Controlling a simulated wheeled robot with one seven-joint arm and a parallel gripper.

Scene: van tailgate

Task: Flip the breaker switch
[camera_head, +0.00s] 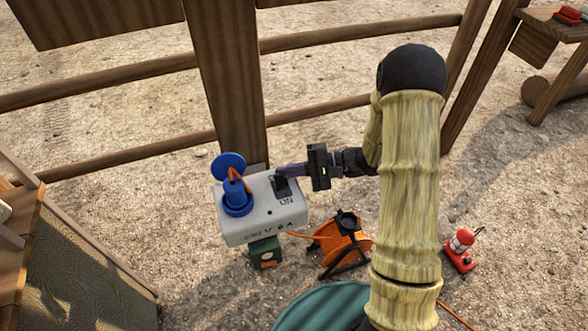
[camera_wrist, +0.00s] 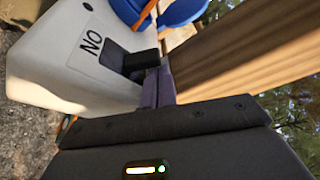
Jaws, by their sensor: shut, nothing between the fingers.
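The breaker switch (camera_head: 281,187) is a black rocker on the top face of a light grey power box (camera_head: 262,221), beside a printed ON label. In the wrist view the switch (camera_wrist: 139,62) is a black paddle standing out of a dark recess, next to the label. My gripper (camera_head: 280,171) is shut and empty, its purple fingers together. In the wrist view the fingertips (camera_wrist: 160,72) are right at the paddle's end; I cannot tell whether they touch it. The fingertips hide part of the switch's far edge in the head view.
A blue plug socket with a raised blue lid (camera_head: 229,164) and an orange cable sits on the box's left. A wooden post (camera_head: 226,80) rises right behind the box. An orange cable reel (camera_head: 341,243) and a red lamp (camera_head: 461,242) stand on the ground.

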